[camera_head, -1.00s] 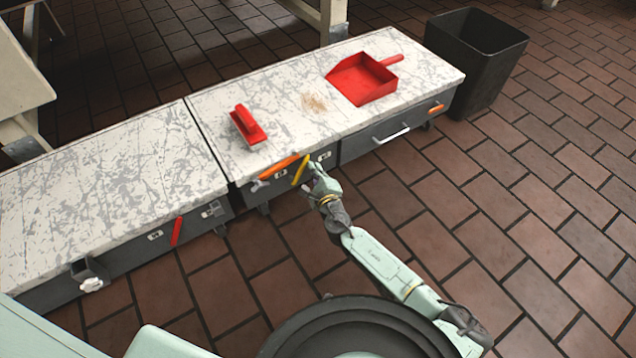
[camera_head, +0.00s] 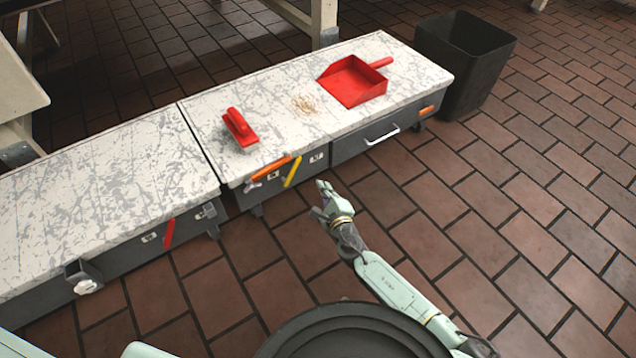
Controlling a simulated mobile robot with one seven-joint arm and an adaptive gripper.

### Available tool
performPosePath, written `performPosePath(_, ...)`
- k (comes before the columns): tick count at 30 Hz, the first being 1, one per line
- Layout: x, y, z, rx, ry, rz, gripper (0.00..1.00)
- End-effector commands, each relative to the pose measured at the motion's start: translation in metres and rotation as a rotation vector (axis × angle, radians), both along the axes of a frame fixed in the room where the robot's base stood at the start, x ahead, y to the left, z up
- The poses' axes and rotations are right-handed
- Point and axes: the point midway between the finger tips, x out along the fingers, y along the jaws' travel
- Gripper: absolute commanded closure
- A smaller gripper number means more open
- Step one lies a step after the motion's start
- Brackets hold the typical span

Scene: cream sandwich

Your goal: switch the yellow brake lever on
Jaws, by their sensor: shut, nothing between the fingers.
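The yellow brake lever (camera_head: 292,170) is on the front of the right-hand bench unit, between an orange handle and a small label plate. It stands tilted, its upper end leaning right. My gripper (camera_head: 322,186) is in front of the bench, a short way right of and below the lever, apart from it. Its fingers look closed with nothing between them.
An orange handle (camera_head: 270,168) sits left of the yellow lever, and a red lever (camera_head: 169,234) is on the left unit. A red brush (camera_head: 240,127), crumbs and a red dustpan (camera_head: 352,82) lie on the bench top (camera_head: 290,75). A black bin (camera_head: 470,60) stands right. The brick floor in front is clear.

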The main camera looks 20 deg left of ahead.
Motion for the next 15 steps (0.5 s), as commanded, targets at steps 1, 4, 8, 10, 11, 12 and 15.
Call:
performPosePath(1,-0.0012,-0.0026,0.0015,0.000,0.001,-0.002,1.00)
performPosePath(4,-0.0032,-0.0045,0.0018,0.001,0.001,-0.003,1.00)
performPosePath(8,-0.0041,-0.0057,0.0018,0.001,0.001,-0.003,1.00)
performPosePath(10,-0.0041,-0.0058,0.0017,0.000,0.001,-0.003,1.00)
performPosePath(11,-0.0041,-0.0057,0.0016,0.000,0.001,-0.003,1.00)
performPosePath(12,-0.0041,-0.0057,0.0017,0.000,0.001,-0.003,1.00)
performPosePath(15,-0.0040,-0.0057,0.0017,0.000,0.001,-0.003,1.00)
